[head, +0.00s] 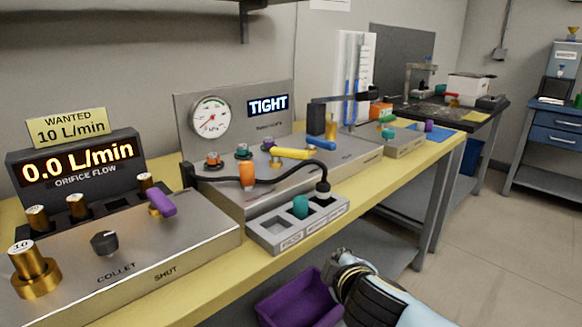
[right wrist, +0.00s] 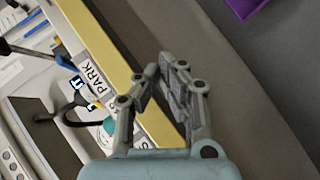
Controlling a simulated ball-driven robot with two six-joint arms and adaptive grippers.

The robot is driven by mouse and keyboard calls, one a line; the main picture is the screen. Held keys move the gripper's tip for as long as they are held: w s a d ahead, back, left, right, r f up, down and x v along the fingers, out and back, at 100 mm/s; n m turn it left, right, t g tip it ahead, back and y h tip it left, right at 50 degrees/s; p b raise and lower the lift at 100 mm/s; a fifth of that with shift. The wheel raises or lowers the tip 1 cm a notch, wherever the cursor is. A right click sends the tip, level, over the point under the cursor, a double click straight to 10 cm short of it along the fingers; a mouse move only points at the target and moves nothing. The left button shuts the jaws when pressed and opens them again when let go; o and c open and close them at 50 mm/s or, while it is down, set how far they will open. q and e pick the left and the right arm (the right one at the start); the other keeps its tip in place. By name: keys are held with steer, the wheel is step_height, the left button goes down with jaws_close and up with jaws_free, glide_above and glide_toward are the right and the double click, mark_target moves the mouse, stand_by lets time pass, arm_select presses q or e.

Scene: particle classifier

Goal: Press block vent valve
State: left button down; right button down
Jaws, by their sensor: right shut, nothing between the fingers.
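The middle steel unit (head: 270,185) carries a round gauge (head: 209,117), a TIGHT display (head: 268,104) and several coloured knobs. I see a yellow lever (head: 288,153), a blue lever (head: 320,143) and an orange knob (head: 247,175). No label that I can read says which is the block vent valve. My right gripper (head: 341,256) is shut and empty, in front of the bench edge, below and apart from the unit. In the right wrist view its fingertips (right wrist: 160,69) meet beside the yellow bench edge (right wrist: 103,52). My left gripper is not in view.
A grey tray (head: 268,231) with a teal knob (head: 300,207) sits at the bench's front edge, a black cable above it. A purple bin (head: 300,298) is below. At left stands the flow unit (head: 120,255) reading 0.0 L/min. Open floor lies right.

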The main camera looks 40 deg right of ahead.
steer(key=s+a+f+m+g+y, duration=0.1)
steer(key=s+f+g, duration=0.1)
steer(key=s+f, duration=0.45)
steer(key=s+a+f+g+y, duration=0.1)
steer(key=s+f+y, duration=0.15)
steer(key=f, duration=0.75)
steer(key=s+a+f+m+g+y, duration=0.1)
steer(key=s+a+f+g, duration=0.1)
steer(key=s+f, duration=0.5)
steer(key=s+a+f+m+g, duration=0.1)
steer(key=s+f, duration=0.3)
steer(key=s, duration=0.3)
steer(key=s+a+f+m+g+y, duration=0.1)
steer(key=s+f+m+g, duration=0.1)
steer(key=s+f, duration=0.3)
steer(key=s+a+f+m+g, duration=0.1)
steer(key=s+f, duration=0.4)
steer(key=s, duration=0.6)
steer(key=shift+s+f+g+y, duration=0.15)
steer(key=shift+f+g+y, duration=0.05)
steer(key=shift+g+y, duration=0.15)
steer(key=shift+s, duration=0.1)
